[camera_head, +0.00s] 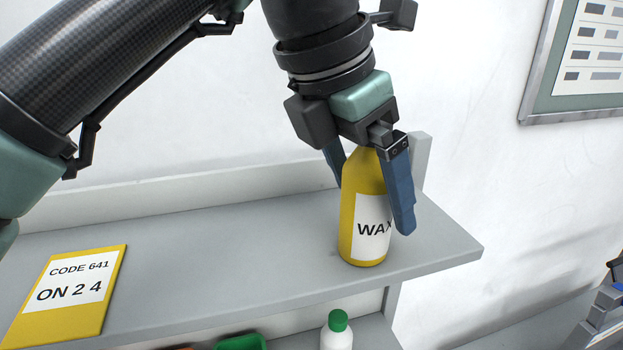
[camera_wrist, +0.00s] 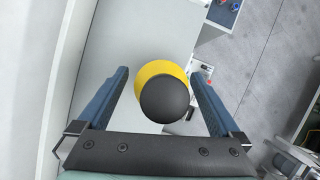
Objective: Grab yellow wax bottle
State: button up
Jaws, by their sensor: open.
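The yellow wax bottle (camera_head: 361,215) stands upright near the right end of the grey shelf, with a white label that reads WAX. In the wrist view I look down on its yellow shoulder (camera_wrist: 150,71) and round black cap (camera_wrist: 166,99). My gripper (camera_head: 370,195) is open and comes down over the bottle from above, with one blue finger on each side of it. In the wrist view the bottle lies between the two fingers (camera_wrist: 162,90), with a visible gap on both sides. The cap is hidden by my gripper in the head view.
A yellow card (camera_head: 68,295) marked CODE 641 ON 2 4 lies on the left of the upper shelf (camera_head: 230,250). A white bottle with a green cap (camera_head: 337,330) and a green item (camera_head: 240,342) are on the shelf below. A framed board (camera_head: 575,60) hangs on the wall.

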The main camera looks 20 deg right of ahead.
jog(key=shift+d+f, duration=0.1)
jog(key=shift+c, duration=0.2)
grip_shut()
dwell(0.5)
